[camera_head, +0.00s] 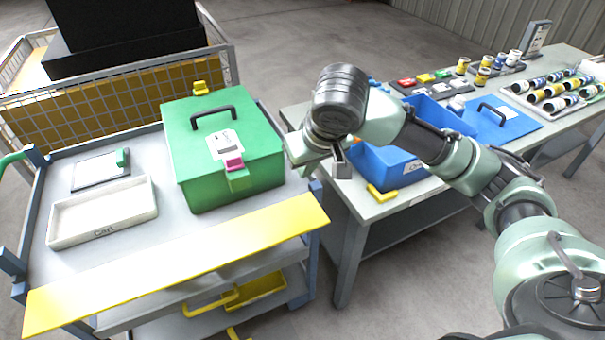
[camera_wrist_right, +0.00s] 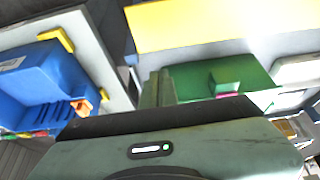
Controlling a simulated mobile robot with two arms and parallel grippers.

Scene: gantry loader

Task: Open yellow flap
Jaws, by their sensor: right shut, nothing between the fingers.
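The yellow flap (camera_head: 175,268) is a long flat board along the near edge of the grey cart. Its exact tilt is hard to tell. It also shows at the top of the right wrist view (camera_wrist_right: 200,22). My right gripper (camera_head: 341,168) is shut and empty. It hangs in the gap between the cart and the table, right of the green box and beyond the flap's right end, apart from the flap. My left gripper is not in view.
A closed green box (camera_head: 222,150) with a black handle stands on the cart, beside a white tray (camera_head: 103,212). A blue bin (camera_head: 385,165) and a small yellow block (camera_head: 382,193) sit at the near edge of the table. Floor is clear before the cart.

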